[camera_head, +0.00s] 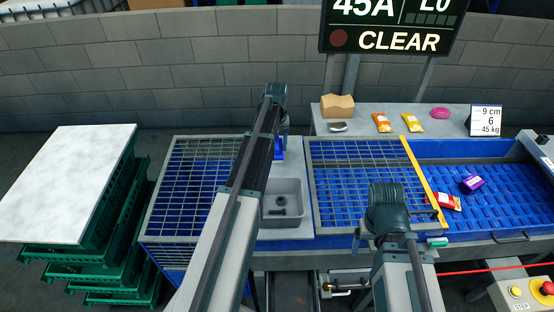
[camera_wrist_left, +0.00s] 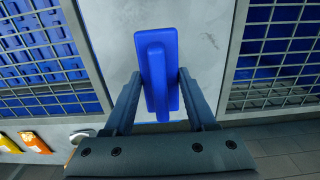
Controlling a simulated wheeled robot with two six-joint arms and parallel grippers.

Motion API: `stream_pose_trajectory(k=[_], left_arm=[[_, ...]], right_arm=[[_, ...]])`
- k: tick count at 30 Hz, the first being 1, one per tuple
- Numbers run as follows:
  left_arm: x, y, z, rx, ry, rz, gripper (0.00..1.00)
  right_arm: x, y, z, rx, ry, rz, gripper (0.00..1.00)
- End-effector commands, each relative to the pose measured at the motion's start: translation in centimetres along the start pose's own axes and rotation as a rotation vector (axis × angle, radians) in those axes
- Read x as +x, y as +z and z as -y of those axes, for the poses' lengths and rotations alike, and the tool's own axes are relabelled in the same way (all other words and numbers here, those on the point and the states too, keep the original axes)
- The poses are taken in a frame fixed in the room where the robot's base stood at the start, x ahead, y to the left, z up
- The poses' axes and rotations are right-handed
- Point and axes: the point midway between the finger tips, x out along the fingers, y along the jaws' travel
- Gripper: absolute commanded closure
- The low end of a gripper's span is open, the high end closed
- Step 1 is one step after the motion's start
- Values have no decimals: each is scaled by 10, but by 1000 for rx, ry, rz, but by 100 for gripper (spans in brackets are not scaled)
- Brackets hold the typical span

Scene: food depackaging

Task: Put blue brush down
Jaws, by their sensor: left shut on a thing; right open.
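The blue brush (camera_wrist_left: 157,70) is between the two fingers of my left gripper (camera_wrist_left: 160,108) in the left wrist view. The gripper is shut on it, over the pale grey strip between two wire grids. I cannot tell whether the brush touches the strip. In the head view only a bit of the blue brush (camera_head: 279,149) shows beside my left gripper (camera_head: 281,135), mostly hidden by my arm. My right gripper (camera_head: 388,212) is open at the front of the right grid, its fingers largely hidden by the wrist.
A grey sink (camera_head: 294,212) lies in front of the brush. Wire grids (camera_head: 190,190) (camera_head: 350,170) flank the strip. The back shelf (camera_head: 380,113) holds a tan block (camera_head: 337,107), packets and a pink item. A blue conveyor (camera_head: 500,215) carries packets at right.

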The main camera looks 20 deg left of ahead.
Motion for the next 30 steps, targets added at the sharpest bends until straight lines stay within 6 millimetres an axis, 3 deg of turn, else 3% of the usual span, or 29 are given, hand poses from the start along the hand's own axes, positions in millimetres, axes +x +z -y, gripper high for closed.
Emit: stream_pose_trajectory(k=[7,16,29,30], left_arm=[[7,0,0,0,0,0,100],[41,0,0,0,0,0,100],[44,0,0,0,0,0,100],[42,0,0,0,0,0,38]], right_arm=[[7,0,1,1,0,0,13],[41,-2,4,2,0,0,13],[44,-3,4,2,0,0,13],[42,-2,4,2,0,0,13]])
